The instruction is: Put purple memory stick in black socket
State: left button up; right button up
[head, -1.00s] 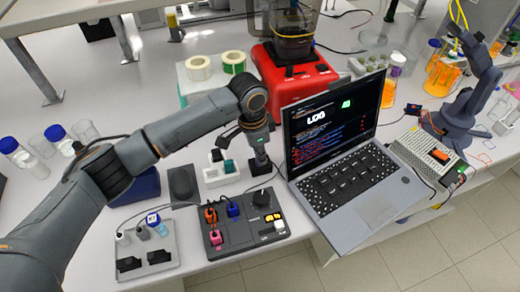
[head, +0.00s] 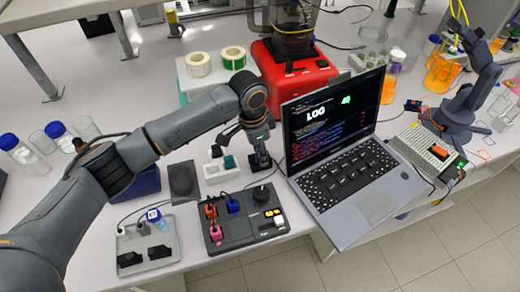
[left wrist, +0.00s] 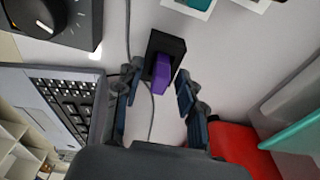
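The purple memory stick (left wrist: 162,72) stands upright at the black socket (left wrist: 168,42) in the left wrist view, its lower end at the block. I cannot tell how deep it sits. My left gripper (left wrist: 160,80) is open, with one finger on each side of the stick and a gap visible on both sides. In the head view my left gripper (head: 246,140) is low over the table, left of the laptop. The socket (head: 261,160) is partly hidden there and the stick cannot be made out. My right gripper is in neither view.
A laptop (head: 365,185) stands right of the gripper. A dark control panel (head: 245,222) with plugs and a knob lies in front. A white rack (head: 221,174) is close on the left. A red machine (head: 290,75) stands behind. A cable runs past the socket.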

pick_arm(q)
jog(key=shift+r, duration=0.3)
notch_tip(320, 180, up, 11)
jog(key=a, duration=0.1)
jog(key=shift+s+a+r, duration=0.15)
jog(key=shift+s+a, duration=0.05)
jog(key=shift+s, duration=0.05)
dwell(0.4)
